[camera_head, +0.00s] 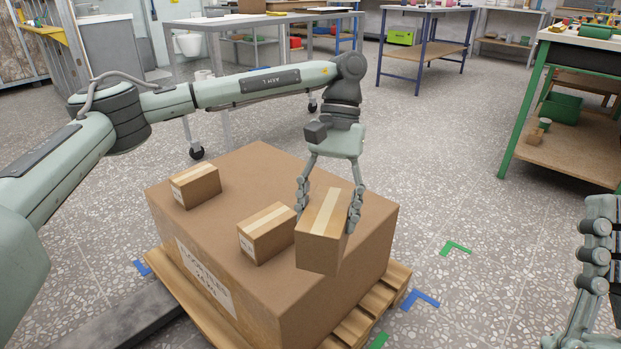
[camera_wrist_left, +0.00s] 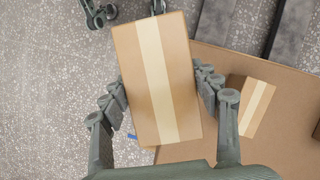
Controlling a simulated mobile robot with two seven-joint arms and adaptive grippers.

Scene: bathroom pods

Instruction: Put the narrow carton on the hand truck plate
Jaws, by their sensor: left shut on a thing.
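My left gripper (camera_head: 329,204) is shut on a brown carton (camera_head: 322,236) with a pale tape strip, its fingers on two opposite sides. The held carton looks long and upright above the right part of a large carton; I cannot tell its exact height. In the left wrist view the same carton (camera_wrist_left: 158,80) fills the middle between the fingers and overlaps the large carton's edge. My right gripper (camera_head: 588,280) is partly cut off at the right edge, and its opening is unclear. I cannot clearly identify a hand truck plate.
The large carton (camera_head: 245,180) lies on a wooden pallet (camera_head: 375,312). Two smaller taped cartons rest on it, one at back left (camera_head: 195,186) and one (camera_head: 267,234) close beside the held carton. Open floor lies to the right, before a green-legged bench (camera_head: 520,115).

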